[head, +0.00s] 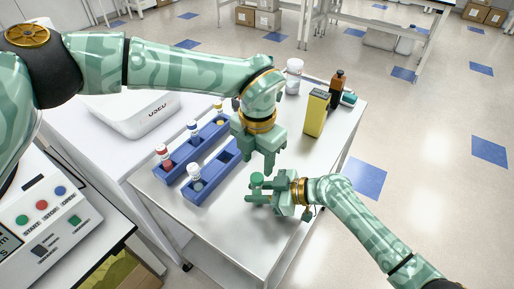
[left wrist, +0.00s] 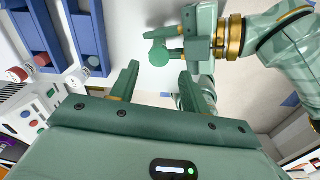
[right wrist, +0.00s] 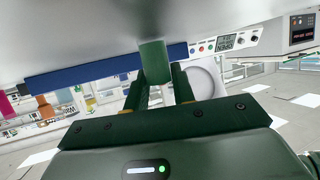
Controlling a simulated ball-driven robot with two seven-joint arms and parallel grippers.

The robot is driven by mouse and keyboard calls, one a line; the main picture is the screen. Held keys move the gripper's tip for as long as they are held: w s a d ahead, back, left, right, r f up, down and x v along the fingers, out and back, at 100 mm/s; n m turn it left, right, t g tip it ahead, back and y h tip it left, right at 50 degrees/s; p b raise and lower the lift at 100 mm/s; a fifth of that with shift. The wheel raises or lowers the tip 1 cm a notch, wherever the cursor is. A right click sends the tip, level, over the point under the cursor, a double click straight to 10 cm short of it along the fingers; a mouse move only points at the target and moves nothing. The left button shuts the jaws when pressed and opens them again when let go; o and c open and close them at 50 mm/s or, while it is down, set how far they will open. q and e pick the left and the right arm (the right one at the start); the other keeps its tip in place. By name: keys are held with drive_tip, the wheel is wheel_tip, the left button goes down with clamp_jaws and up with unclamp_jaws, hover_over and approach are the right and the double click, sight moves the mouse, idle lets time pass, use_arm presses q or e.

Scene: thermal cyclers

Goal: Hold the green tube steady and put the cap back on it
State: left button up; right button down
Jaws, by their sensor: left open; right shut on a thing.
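My left gripper (head: 262,160) is open and empty, pointing down just behind and above the cap. A clear tube with a pale top (head: 195,173) stands in the front blue rack (head: 212,180); I cannot tell whether it is the green tube.
A second blue rack (head: 178,155) holds tubes with red, blue and yellow caps. A yellow box (head: 316,113), a brown bottle (head: 337,90) and a white jar (head: 294,77) stand at the back right. The table's front (head: 225,220) is clear.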

sight(257, 177)
use_arm(q)
drive_tip(key=n, duration=0.3)
drive_tip(key=r+n, duration=0.1)
drive_tip(key=n, duration=0.2)
drive_tip(key=shift+n, duration=0.3)
drive_tip(key=n, duration=0.3)
drive_tip(key=shift+r, duration=0.2)
drive_tip(key=n, duration=0.5)
drive_tip(key=shift+r, duration=0.35)
drive_tip(key=n, duration=0.4)
drive_tip(key=shift+r+n, duration=0.3)
drive_tip(key=shift+f, duration=4)
drive_tip(key=shift+c, duration=0.3)
